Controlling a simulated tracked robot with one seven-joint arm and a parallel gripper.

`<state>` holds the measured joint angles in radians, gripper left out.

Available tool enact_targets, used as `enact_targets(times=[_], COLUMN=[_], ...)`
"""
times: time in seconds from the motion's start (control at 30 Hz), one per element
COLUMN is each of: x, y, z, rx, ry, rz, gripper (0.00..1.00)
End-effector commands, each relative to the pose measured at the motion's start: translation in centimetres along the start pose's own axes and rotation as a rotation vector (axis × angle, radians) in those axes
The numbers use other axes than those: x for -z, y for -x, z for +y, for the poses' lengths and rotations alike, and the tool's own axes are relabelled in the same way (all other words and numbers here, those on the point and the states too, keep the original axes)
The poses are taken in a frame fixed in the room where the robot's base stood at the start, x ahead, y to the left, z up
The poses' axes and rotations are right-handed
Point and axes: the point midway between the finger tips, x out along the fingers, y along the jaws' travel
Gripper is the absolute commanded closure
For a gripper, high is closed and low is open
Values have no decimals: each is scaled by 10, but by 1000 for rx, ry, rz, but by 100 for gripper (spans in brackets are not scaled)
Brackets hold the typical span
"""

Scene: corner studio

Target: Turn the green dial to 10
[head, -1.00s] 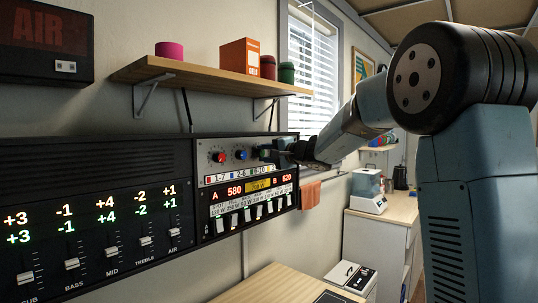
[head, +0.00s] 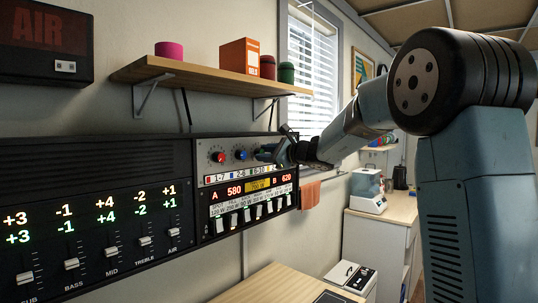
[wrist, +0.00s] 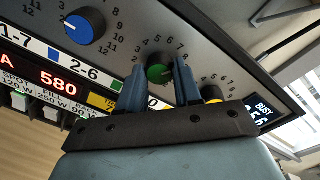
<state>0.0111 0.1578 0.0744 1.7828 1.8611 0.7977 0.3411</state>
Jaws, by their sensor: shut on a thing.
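The green dial (wrist: 158,72) sits on the grey panel (wrist: 125,50) between a blue dial (wrist: 85,26) and a yellow dial (wrist: 212,93). In the wrist view, the blue fingers of my gripper (wrist: 160,80) are on both sides of the green dial, shut on it. A printed number scale shows around it; its pointer is too small to read surely, and part of the scale is hidden by the fingers. In the head view, my gripper (head: 268,153) is at the panel's right part and hides the green dial.
A red dial (head: 218,157) is left of the blue one. A label strip (head: 235,174), lit displays (head: 250,188) and a row of white switches (head: 247,215) lie below. A shelf (head: 190,75) with several items hangs above.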

Motion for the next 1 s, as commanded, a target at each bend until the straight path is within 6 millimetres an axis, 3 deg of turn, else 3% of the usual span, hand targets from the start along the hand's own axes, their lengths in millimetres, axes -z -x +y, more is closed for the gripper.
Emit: enact_targets(times=[0.6, 1.0], x=[2, 3], y=[-1, -1], z=[3, 3], rx=[-13, -17], ry=[-581, -869], rz=[-33, -49], gripper=[97, 97])
